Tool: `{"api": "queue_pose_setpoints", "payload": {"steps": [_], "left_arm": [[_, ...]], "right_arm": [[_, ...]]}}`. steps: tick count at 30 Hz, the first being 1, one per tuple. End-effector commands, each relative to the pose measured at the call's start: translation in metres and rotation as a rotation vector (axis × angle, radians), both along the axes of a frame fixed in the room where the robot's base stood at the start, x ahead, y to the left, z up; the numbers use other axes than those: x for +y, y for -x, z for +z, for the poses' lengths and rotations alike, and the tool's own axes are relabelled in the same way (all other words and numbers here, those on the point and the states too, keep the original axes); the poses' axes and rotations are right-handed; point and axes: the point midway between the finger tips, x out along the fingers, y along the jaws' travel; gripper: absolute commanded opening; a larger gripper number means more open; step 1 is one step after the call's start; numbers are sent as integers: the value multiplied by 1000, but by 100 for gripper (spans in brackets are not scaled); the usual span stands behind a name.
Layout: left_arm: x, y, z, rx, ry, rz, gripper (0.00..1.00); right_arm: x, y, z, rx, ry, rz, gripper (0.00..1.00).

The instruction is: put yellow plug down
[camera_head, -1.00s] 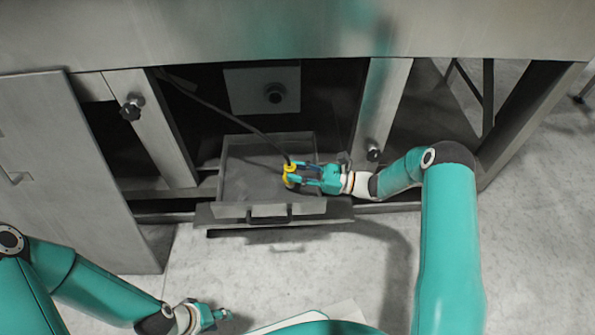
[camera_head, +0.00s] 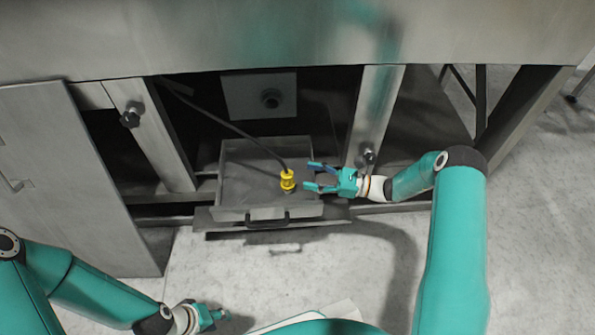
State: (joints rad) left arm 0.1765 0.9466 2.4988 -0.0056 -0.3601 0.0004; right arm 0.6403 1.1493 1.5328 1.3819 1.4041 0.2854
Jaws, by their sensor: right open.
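The yellow plug (camera_head: 288,181) is in the metal drawer (camera_head: 232,212), on the right side of its floor, with a black cable (camera_head: 232,127) running from its top up to the left. My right gripper (camera_head: 311,176) is open just right of the plug, its two fingers pointing left at it with a small gap between. My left gripper (camera_head: 222,314) is low in the view, over the floor and away from the drawer. Its fingers are too small and foreshortened to tell whether they are open.
The drawer has a dark handle (camera_head: 268,223) at its front. A grey panel (camera_head: 70,180) stands at the left. A socket plate (camera_head: 262,97) is at the back of the dark opening. Posts with black knobs (camera_head: 130,117) flank the opening.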

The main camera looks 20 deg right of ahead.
Motion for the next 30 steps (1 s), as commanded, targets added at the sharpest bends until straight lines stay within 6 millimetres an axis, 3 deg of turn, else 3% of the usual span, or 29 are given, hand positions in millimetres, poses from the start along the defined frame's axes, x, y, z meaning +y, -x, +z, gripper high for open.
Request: {"api": "queue_pose_setpoints", "payload": {"steps": [3, 10, 30], "left_arm": [[0, 0, 7, 0, 0, 0, 40], [0, 0, 11, 0, 0, 0, 40], [0, 0, 11, 0, 0, 0, 40]], "right_arm": [[-24, 13, 0, 0, 0, -4, 59], [-52, 30, -4, 0, 0, -2, 59], [-57, 34, -4, -2, 0, 5, 59]]}}
